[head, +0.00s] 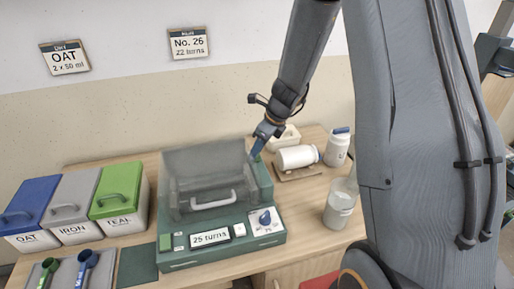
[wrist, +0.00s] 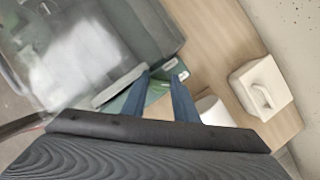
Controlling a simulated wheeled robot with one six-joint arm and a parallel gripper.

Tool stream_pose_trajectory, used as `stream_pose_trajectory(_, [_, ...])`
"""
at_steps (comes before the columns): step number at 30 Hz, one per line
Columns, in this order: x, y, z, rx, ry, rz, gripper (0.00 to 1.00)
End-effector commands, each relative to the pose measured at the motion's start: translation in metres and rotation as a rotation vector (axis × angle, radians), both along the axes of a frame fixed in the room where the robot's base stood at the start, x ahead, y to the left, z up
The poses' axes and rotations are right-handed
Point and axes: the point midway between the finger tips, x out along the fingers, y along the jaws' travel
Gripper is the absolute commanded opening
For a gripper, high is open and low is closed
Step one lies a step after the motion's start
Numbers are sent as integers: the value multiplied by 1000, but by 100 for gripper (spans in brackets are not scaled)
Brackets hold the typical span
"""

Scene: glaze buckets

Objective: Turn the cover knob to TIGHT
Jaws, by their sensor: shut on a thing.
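A green machine (head: 222,252) with a clear cover (head: 205,165) stands on the table in the head view. The cover is down and has a pale front handle (head: 210,200). My gripper (head: 259,150) reaches down at the machine's back right corner, beside the cover. In the wrist view, the fingers of my gripper (wrist: 160,93) are shut on a small green part (wrist: 156,92), which looks like the cover knob. The fingers hide most of it. Small white labels (wrist: 182,76) lie beside it, too blurred to read, so I cannot tell its setting.
A blue dial (head: 265,218) and a "25 turns" display (head: 210,238) are on the machine's front. A white jar lies on its side (head: 297,157) close right of my gripper. Lidded bins (head: 120,219) stand left.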

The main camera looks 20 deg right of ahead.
Motion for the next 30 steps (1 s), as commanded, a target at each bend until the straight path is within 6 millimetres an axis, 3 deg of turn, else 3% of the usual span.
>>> stream_pose_trajectory(18, [3, 2, 2, -1, -5, -48, 4])
stream_pose_trajectory(19, [3, 2, 2, -1, -6, -48, 28])
stream_pose_trajectory(20, [3, 2, 2, -1, -5, -47, 33])
stream_pose_trajectory(30, [3, 4, 2, 1, -5, -45, 34])
